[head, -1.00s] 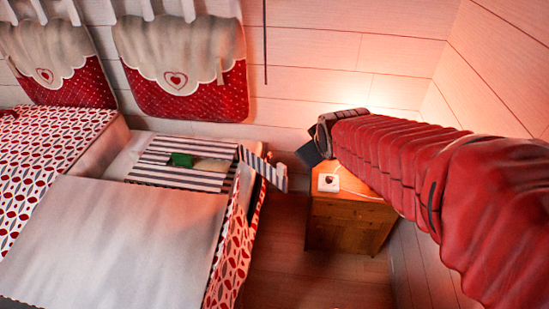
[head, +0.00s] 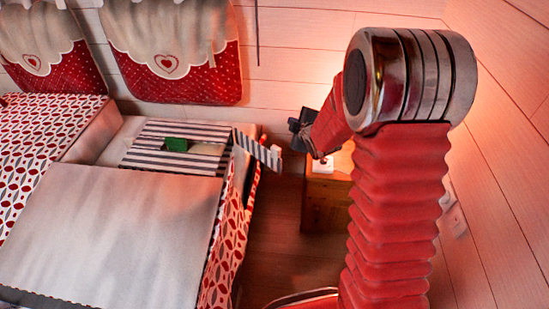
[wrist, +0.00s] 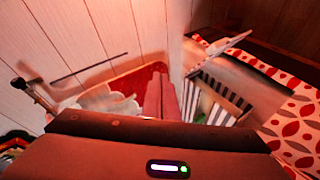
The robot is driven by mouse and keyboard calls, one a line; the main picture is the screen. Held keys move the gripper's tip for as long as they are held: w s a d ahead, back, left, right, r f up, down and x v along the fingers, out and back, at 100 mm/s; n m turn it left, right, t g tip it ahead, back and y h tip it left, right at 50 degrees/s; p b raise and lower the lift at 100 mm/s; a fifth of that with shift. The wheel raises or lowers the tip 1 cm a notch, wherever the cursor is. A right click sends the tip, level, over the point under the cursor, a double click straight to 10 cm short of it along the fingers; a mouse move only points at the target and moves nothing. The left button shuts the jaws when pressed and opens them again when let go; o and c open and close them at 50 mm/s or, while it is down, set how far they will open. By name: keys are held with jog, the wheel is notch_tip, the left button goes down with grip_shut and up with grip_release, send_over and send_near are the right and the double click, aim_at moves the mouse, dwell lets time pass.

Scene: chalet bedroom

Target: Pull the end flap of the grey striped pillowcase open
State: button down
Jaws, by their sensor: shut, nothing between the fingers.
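The grey striped pillowcase (head: 150,161) lies on the far right corner of the bed in the head view. Its striped end flap (head: 258,149) sticks out to the right past the bed's side. A small green thing (head: 176,145) shows at the pillowcase. My gripper (head: 297,130) is just right of the flap and looks apart from it. In the wrist view the two fingers (wrist: 161,97) are together and empty. The pillowcase (wrist: 222,100) shows to their right there, partly hidden by the wrist body.
A wooden nightstand (head: 328,200) with a small white item (head: 323,165) stands right of the bed, below my gripper. The red patterned bedding (head: 55,140) and a grey cover (head: 110,235) fill the left. Red curtains (head: 170,75) hang behind. Floor is free between bed and nightstand.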

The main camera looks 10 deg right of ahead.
aim_at(276, 158)
notch_tip(276, 158, down, 13)
jog(key=w+a+n+t+y, duration=0.2)
jog(key=w+n+y, duration=0.1)
jog(key=n, duration=0.2)
jog(key=s+a+f+n+t+y, duration=0.1)
jog(key=s+f, duration=0.5)
jog(key=f, duration=0.6)
jog(key=shift+s+a+n+t+y, duration=0.4)
jog(key=shift+n+t+y, duration=0.4)
jog(key=shift+n, duration=0.4)
jog(key=shift+w+a, duration=0.2)
jog(key=shift+w, duration=5.65)
